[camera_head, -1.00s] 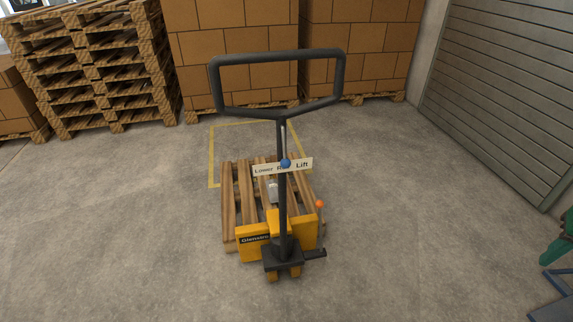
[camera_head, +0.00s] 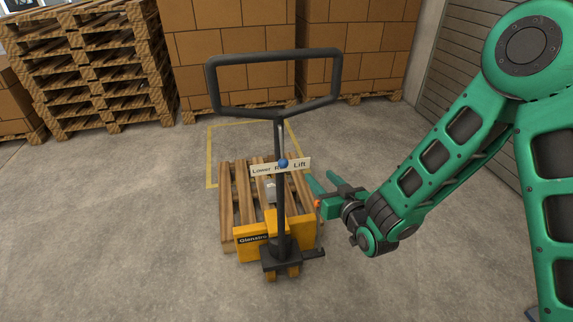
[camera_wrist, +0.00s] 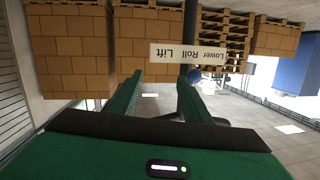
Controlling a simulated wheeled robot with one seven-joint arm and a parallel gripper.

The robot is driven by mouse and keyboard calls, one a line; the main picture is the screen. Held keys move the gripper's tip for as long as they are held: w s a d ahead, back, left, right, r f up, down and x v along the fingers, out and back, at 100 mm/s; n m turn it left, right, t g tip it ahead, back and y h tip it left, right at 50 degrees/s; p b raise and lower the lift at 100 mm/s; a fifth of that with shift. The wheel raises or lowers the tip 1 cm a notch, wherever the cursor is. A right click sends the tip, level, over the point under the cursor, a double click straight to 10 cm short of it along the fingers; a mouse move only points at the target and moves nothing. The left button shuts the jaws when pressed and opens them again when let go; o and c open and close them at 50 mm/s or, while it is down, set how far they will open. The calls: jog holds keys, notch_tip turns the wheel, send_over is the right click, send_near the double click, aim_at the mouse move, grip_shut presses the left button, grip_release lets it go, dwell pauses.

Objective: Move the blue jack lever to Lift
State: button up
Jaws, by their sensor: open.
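The blue jack lever knob (camera_head: 283,162) is on the dark handle post of the yellow pallet jack (camera_head: 252,241). It sits by the middle, Roll part of the white label plate (camera_head: 300,164), which reads Lower, Roll, Lift. My gripper (camera_head: 320,180) is open and empty, to the right of the knob and a little lower, apart from it. In the wrist view the picture is upside down. There the knob (camera_wrist: 195,75) shows near the tip of the right-hand green finger, with the plate (camera_wrist: 165,53) above it.
The jack's dark loop handle (camera_head: 213,88) rises above the plate. An orange knob (camera_head: 318,204) is close by my gripper. A wooden pallet (camera_head: 240,190) lies behind the jack. Stacked boxes (camera_head: 360,40) and pallets (camera_head: 90,60) stand at the back. The floor at left is clear.

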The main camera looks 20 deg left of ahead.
jog(key=t+y, duration=0.1)
jog(key=y, duration=0.1)
send_near(286, 166)
jog(key=x, duration=1.1)
jog(key=shift+w+a, duration=0.2)
jog(key=shift+w, duration=0.05)
grip_shut()
